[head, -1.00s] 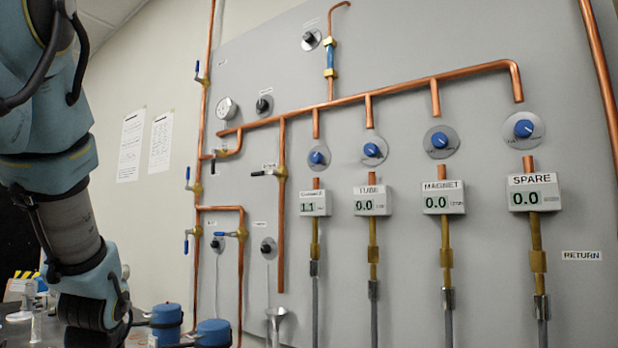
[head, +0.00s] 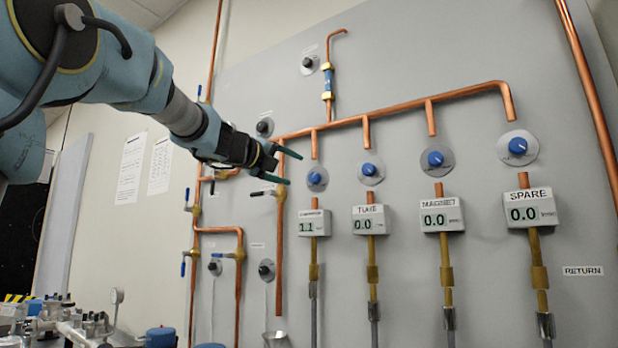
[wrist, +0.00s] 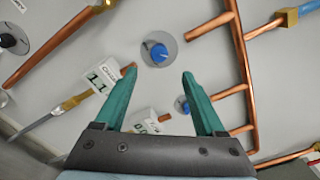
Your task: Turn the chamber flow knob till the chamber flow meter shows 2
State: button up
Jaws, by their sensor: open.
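The chamber flow knob (head: 316,178) is the leftmost blue knob on the grey panel, on a round metal plate. Below it, the chamber flow meter (head: 313,224) reads 1.1; its label is too small to read surely. My gripper (head: 290,168) is open and empty, just left of the knob in the head view, apart from it. In the wrist view the chamber flow knob (wrist: 159,53) appears beyond the gap between my fingertips (wrist: 160,72). The chamber flow meter (wrist: 102,78) shows there left of the left finger.
Three more blue knobs, such as the tube knob (head: 369,170), sit to the right above meters reading 0.0. A copper manifold (head: 400,112) runs above them. A valve handle (head: 263,193) and a vertical copper pipe (head: 279,260) are close to my gripper.

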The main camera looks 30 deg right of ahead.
aim_at(312, 177)
jog(key=p+x, duration=0.2)
jog(key=x, duration=0.7)
jog(key=shift+w+d+f, duration=0.1)
jog(key=shift+d, duration=0.05)
grip_shut()
dwell(0.3)
